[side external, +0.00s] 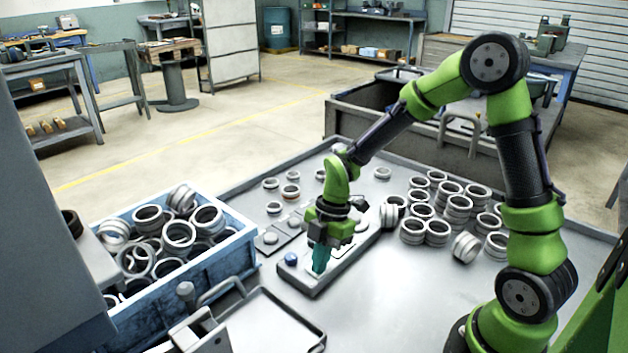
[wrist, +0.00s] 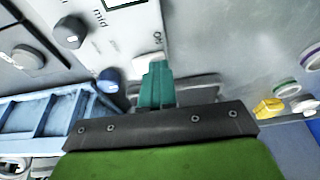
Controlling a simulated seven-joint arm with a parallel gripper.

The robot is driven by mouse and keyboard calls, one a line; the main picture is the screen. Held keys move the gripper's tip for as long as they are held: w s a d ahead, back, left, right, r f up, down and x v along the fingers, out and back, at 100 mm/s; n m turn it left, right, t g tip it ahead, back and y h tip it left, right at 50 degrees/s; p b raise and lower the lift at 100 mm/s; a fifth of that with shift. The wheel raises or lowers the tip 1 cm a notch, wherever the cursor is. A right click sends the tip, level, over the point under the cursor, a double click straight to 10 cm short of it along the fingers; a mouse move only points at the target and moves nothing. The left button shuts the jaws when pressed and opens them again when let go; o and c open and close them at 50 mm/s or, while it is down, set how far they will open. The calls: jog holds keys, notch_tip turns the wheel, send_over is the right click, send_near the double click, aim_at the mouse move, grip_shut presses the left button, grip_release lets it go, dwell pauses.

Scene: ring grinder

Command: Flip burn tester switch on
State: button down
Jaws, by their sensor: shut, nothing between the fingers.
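The burn tester (side external: 312,286) is a low grey panel box on the table in the side external view. Its pale face also fills the upper left of the wrist view (wrist: 125,35), with "mid" and "ON" lettering, a dark knob (wrist: 69,32) and a blue button (wrist: 108,80). The blue button also shows at the panel's near end in the side view (side external: 291,259). My gripper (side external: 319,270) points down over the panel, with its teal fingers shut and empty. In the wrist view the fingertips (wrist: 157,66) lie close to the "ON" label.
A blue crate full of rings (side external: 246,240) stands left of the tester. Several stacked grey rings (side external: 437,232) stand on the table to the right. A grey tray (side external: 262,335) lies in front. Small discs and a flat panel (side external: 275,236) lie just behind the tester.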

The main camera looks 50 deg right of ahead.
jog(key=shift+f, duration=0.15)
jog(key=shift+w+r, duration=0.25)
jog(key=shift+w, duration=0.5)
jog(key=shift+r, duration=0.15)
jog(key=w+a+v, duration=0.1)
jog(key=w+v, duration=0.1)
jog(key=v, duration=1.1)
jog(key=shift+r, duration=0.4)
